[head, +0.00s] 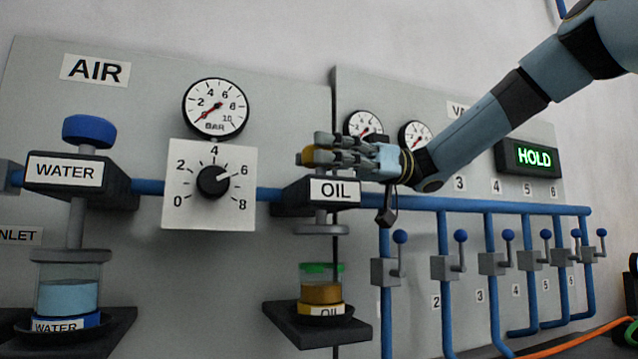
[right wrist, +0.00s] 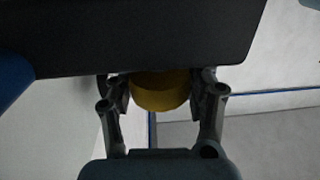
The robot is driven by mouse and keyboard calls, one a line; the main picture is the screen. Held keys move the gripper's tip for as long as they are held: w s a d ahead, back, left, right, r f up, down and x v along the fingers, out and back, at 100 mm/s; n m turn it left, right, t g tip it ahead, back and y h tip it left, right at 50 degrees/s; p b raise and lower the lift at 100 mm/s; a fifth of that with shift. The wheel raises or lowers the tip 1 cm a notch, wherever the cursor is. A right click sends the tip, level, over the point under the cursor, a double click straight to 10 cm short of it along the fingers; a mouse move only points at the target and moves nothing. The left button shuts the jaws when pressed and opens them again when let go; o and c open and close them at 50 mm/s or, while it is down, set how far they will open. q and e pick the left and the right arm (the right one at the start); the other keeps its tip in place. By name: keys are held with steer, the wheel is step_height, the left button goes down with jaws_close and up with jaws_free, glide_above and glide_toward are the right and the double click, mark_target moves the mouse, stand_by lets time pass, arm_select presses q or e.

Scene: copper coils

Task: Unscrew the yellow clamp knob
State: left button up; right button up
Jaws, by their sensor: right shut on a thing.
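The yellow clamp knob (head: 307,157) sits on top of the black OIL clamp block (head: 335,190) in the head view, mostly covered by my gripper. My right gripper (head: 318,150) reaches in from the right and is shut on the knob. In the right wrist view the yellow knob (right wrist: 160,92) lies between the two fingers of the right gripper (right wrist: 160,95), with the dark block just beyond it. Below the clamp, an OIL jar (head: 321,291) with a green rim and amber liquid stands on a black shelf, apart from the grey disc above it. My left gripper is not in view.
To the left is the WATER clamp (head: 78,172) with a blue knob (head: 89,131) and its jar (head: 68,285). A dial (head: 213,181) sits between the clamps. Blue pipes with several valve levers (head: 460,236) fill the right, below a HOLD display (head: 527,158).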

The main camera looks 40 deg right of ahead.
steer(key=shift+f+n+g+b, duration=0.15)
steer(key=shift+n+g+b, duration=0.3)
steer(key=shift+g, duration=0.35)
steer(key=shift+n+g, duration=0.25)
steer(key=shift+g, duration=0.05)
steer(key=o, duration=1.2)
steer(key=shift+d, duration=0.1)
steer(key=shift+r, duration=5.1)
steer(key=shift+r, duration=0.1)
